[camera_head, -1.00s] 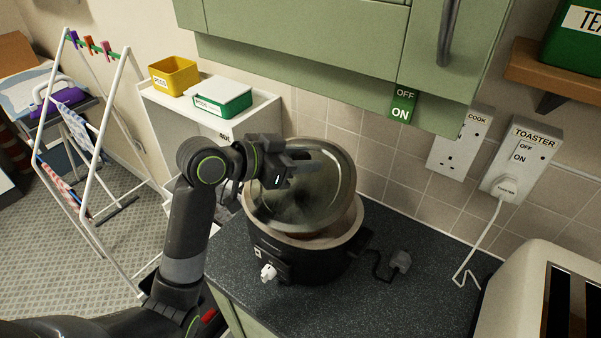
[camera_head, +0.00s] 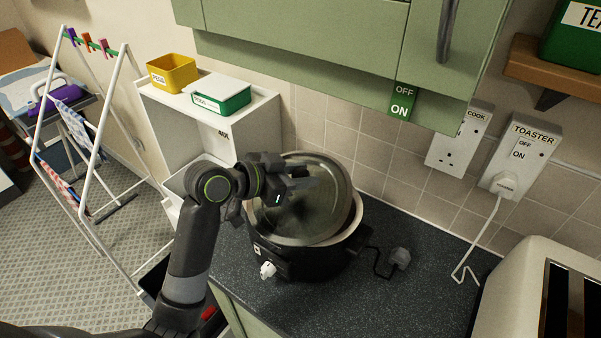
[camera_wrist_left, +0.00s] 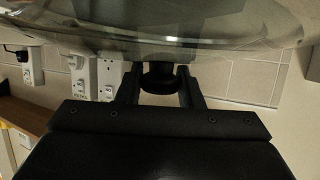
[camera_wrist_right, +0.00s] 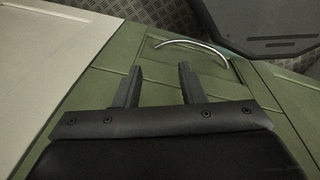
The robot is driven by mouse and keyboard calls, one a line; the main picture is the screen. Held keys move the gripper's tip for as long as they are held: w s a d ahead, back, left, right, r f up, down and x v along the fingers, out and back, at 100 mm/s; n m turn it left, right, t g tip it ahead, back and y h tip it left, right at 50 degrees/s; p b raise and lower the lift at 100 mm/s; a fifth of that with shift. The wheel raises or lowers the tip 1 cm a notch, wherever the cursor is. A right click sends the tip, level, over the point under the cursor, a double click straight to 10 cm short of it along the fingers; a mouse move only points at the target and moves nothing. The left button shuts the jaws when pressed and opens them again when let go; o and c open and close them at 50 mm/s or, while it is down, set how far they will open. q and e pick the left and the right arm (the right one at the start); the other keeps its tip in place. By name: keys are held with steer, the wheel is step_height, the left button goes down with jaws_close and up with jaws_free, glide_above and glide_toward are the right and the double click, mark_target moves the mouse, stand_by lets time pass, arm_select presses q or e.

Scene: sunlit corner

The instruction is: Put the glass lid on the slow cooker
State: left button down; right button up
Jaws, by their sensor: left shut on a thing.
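The glass lid (camera_head: 318,205) is a round clear disc with a pale rim, tilted over the slow cooker in the head view. Its glass also fills the top of the left wrist view (camera_wrist_left: 150,38). My left gripper (camera_head: 300,180) is shut on the lid's dark knob (camera_wrist_left: 158,80). The black slow cooker (camera_head: 300,262) stands on the dark worktop, its pale inner rim showing at the right. The lid hides most of its opening; I cannot tell whether lid and rim touch. My right gripper (camera_wrist_right: 157,85) is open and empty, facing green cabinet fronts in the right wrist view.
A cream toaster (camera_head: 525,300) stands at the right. A plug (camera_head: 400,258) with a cable lies right of the cooker. A green wall cupboard (camera_head: 300,50) hangs above. A drying rack (camera_head: 95,150) and a white shelf unit (camera_head: 265,115) stand at the left.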

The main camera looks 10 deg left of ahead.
arm_select(q)
steer(key=shift+f, duration=0.1)
steer(key=c, duration=1)
jaws_free()
arm_select(e)
steer(key=shift+d, duration=0.35)
arm_select(q)
steer(key=shift+r+p, duration=0.3)
steer(key=shift+r, duration=0.2)
steer(key=shift+s+a+r, duration=0.1)
steer(key=shift+a+r, duration=0.1)
steer(key=b+v, duration=0.1)
steer(key=v, duration=0.8)
steer(key=shift+f, duration=0.1)
steer(key=shift+b+v, duration=0.3)
steer(key=shift+v, duration=1)
arm_select(e)
steer(key=shift+a+f, duration=0.15)
steer(key=shift+f, duration=0.35)
